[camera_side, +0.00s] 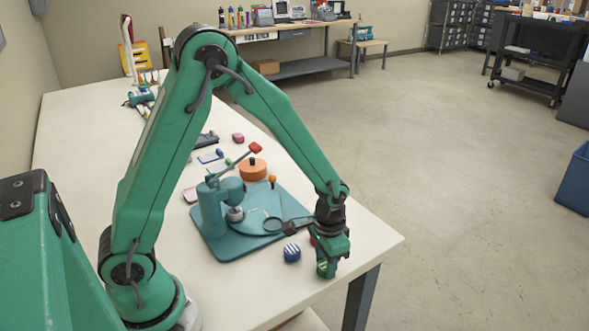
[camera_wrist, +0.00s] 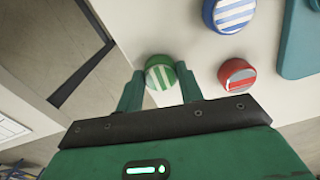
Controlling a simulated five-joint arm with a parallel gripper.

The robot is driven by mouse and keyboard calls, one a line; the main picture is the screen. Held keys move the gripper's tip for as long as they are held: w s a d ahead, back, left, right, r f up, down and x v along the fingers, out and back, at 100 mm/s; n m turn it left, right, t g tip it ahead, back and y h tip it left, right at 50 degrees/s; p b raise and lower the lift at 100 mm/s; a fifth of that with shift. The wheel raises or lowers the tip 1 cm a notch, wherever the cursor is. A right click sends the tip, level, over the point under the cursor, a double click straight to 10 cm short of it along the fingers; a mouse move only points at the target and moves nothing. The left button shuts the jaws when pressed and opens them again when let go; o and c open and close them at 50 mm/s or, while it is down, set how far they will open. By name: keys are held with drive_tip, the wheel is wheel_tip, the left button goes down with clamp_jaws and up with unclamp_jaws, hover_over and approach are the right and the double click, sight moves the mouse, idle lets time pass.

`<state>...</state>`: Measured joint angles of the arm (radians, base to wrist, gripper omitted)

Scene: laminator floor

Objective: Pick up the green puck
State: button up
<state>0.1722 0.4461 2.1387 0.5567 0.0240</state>
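The green puck (camera_wrist: 160,72), with white stripes on top, lies on the white table near its edge. In the wrist view it sits between the tips of my gripper (camera_wrist: 158,82), one finger on each side. The fingers are apart, and I cannot tell whether either touches the puck. In the side view my gripper (camera_side: 327,268) points down at the table's near right corner, and it largely hides the puck.
A blue striped puck (camera_wrist: 231,13) and a red puck (camera_wrist: 237,74) lie close by. The teal base plate (camera_side: 225,245) of a bench press stands beside them. The table edge is near, with open floor beyond.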

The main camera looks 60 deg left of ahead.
drive_tip(key=shift+r, duration=0.2)
drive_tip(key=shift+r, duration=0.55)
drive_tip(key=r, duration=0.3)
drive_tip(key=shift+s+d, duration=0.2)
drive_tip(key=shift+d, duration=0.05)
drive_tip(key=s+d+r, duration=0.4)
drive_tip(key=s+d, duration=0.1)
drive_tip(key=s+d+r, duration=0.2)
drive_tip(key=d, duration=0.1)
drive_tip(key=shift+s+d+r, duration=0.15)
drive_tip(key=shift+r, duration=0.1)
drive_tip(key=w+a+n, duration=0.1)
drive_tip(key=a+n, duration=0.4)
drive_tip(key=a+r+n, duration=0.1)
drive_tip(key=a+n, duration=0.5)
drive_tip(key=w+a+r+n, duration=0.1)
drive_tip(key=a+n, duration=0.4)
drive_tip(key=n, duration=0.1)
drive_tip(key=shift+w+a+r, duration=0.15)
drive_tip(key=shift+w, duration=0.2)
drive_tip(key=shift+a, duration=0.1)
